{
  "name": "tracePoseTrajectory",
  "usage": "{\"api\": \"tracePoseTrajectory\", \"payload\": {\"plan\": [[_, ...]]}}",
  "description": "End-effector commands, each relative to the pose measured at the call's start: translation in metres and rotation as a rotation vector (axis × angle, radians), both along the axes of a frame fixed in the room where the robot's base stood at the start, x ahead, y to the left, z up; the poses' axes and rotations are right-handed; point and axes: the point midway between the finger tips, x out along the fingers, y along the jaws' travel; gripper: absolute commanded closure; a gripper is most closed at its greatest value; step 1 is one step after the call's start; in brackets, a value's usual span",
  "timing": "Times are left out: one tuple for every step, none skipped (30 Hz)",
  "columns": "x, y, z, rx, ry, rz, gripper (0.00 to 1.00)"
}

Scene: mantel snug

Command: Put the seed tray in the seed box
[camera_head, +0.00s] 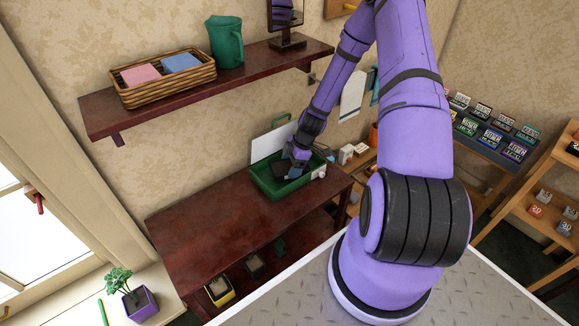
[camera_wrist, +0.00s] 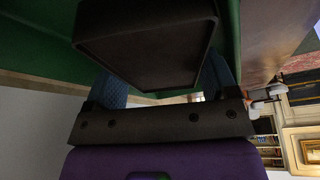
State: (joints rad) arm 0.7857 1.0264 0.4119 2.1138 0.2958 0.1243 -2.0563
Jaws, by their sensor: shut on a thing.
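The seed tray (camera_wrist: 145,50) is a small black tray held between my gripper's two blue fingers in the wrist view. In the head view the dark seed tray (camera_head: 280,172) shows small at the opening of the seed box (camera_head: 266,190), a green open box on the dark red cabinet. My gripper (camera_head: 292,166) reaches into or just over the box from behind right, shut on the tray. Green walls of the seed box (camera_wrist: 40,50) surround the tray in the wrist view. I cannot tell whether the tray touches the box floor.
The cabinet top (camera_head: 205,215) is clear left of the box. A white panel (camera_head: 268,145) stands behind it. A wall shelf (camera_head: 110,110) above holds a wicker basket (camera_head: 165,90) and a green jug (camera_head: 226,42). Small items stand right of the box.

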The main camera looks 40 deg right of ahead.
Motion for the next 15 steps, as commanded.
{"api": "tracePoseTrajectory", "payload": {"plan": [[0.000,0.001,-0.007,0.002,0.001,-0.001,0.50],[0.000,0.001,-0.010,0.001,0.001,-0.001,0.50],[0.004,0.001,-0.013,0.000,0.000,0.001,0.50],[0.006,0.001,-0.014,-0.001,0.000,0.001,0.50],[0.007,0.001,-0.015,-0.001,0.000,0.001,0.50],[0.008,0.000,-0.016,-0.001,-0.001,0.001,0.50],[0.008,0.000,-0.017,-0.001,-0.001,0.001,0.50],[0.008,0.000,-0.017,-0.001,-0.001,0.000,0.50],[0.008,0.000,-0.017,-0.001,-0.001,0.000,0.50],[0.008,0.000,-0.016,-0.001,-0.001,0.000,0.50],[0.008,0.000,-0.016,-0.001,-0.001,0.000,0.50],[0.008,0.000,-0.016,-0.001,0.000,0.000,0.50],[0.008,0.000,-0.016,-0.001,0.000,0.000,0.50],[0.008,0.000,-0.017,-0.001,0.000,0.000,0.50],[0.008,0.000,-0.017,-0.001,0.000,0.000,0.50]]}}
